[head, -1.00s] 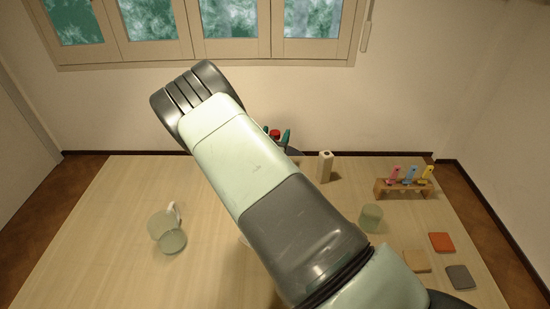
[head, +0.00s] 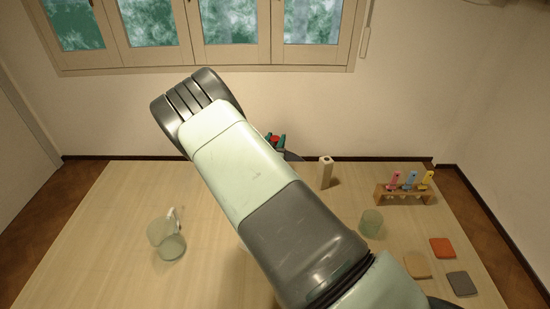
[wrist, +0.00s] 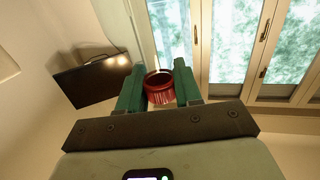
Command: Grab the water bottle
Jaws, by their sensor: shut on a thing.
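The water bottle shows only as a red ribbed round top (wrist: 160,92) between my gripper's green fingers in the wrist view. My gripper (wrist: 159,68) is shut on it, one finger on each side. A little pale surface shows under the red part; the rest of the bottle is hidden. In the head view my gripper (head: 278,140) is mostly hidden behind my arm. Only green finger parts and a bit of red show, near the table's back edge.
A clear pitcher (head: 161,230) stands at left on the table (head: 110,235). At right are a greenish cup (head: 371,223), a wooden block (head: 325,172), a rack (head: 402,197) with coloured pieces, and red (head: 442,248), tan (head: 417,267) and grey (head: 461,284) squares. The left table is mostly clear.

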